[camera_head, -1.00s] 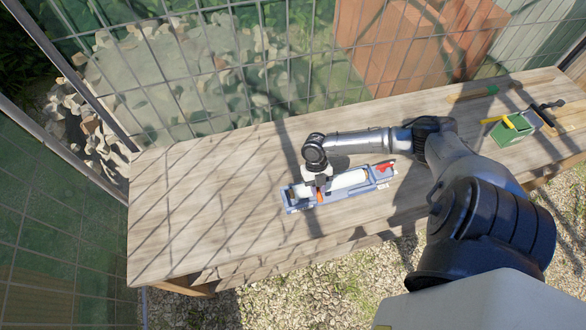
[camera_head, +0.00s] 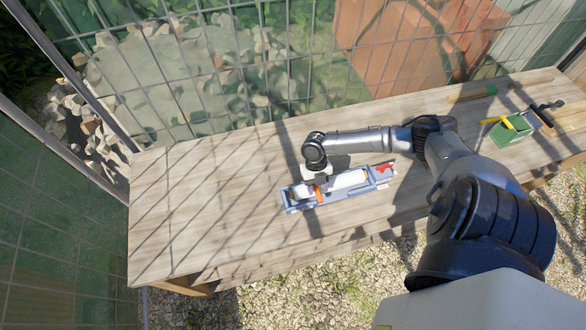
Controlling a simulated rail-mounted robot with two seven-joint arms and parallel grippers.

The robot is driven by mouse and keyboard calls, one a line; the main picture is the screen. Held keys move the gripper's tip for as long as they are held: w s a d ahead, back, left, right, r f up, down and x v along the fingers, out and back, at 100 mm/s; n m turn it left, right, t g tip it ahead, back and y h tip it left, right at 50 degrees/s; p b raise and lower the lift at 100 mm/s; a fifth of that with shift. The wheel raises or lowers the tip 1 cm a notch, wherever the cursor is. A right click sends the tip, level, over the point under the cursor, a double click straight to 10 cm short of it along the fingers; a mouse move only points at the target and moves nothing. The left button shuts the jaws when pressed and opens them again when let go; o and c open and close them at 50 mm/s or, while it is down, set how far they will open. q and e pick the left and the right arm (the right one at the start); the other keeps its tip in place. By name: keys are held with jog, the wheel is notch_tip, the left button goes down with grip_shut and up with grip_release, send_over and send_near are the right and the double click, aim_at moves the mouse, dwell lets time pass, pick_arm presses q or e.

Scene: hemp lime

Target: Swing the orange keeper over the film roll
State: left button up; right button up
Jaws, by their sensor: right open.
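The film roll (camera_head: 347,180) is a white cylinder lying in a blue-grey holder (camera_head: 292,207) on the wooden bench. The orange keeper (camera_head: 318,194) shows as a small orange piece near the left part of the roll, just below my right gripper (camera_head: 318,185). The gripper points down over the holder and is open. Its fingertips are small and partly hidden, so I cannot tell whether they touch the keeper. A red part (camera_head: 385,166) sits at the holder's right end. My left gripper is not in view.
The wooden bench (camera_head: 200,200) is clear to the left of the holder. A green box (camera_head: 506,131) with a yellow item stands at the right, near dark tools (camera_head: 545,107). A wire mesh fence (camera_head: 270,70) runs behind the bench.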

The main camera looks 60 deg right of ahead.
jog(key=shift+p+v, duration=0.9)
jog(key=shift+v, duration=0.8)
jog(key=shift+p+v, duration=1.3)
jog(key=shift+v, duration=1.15)
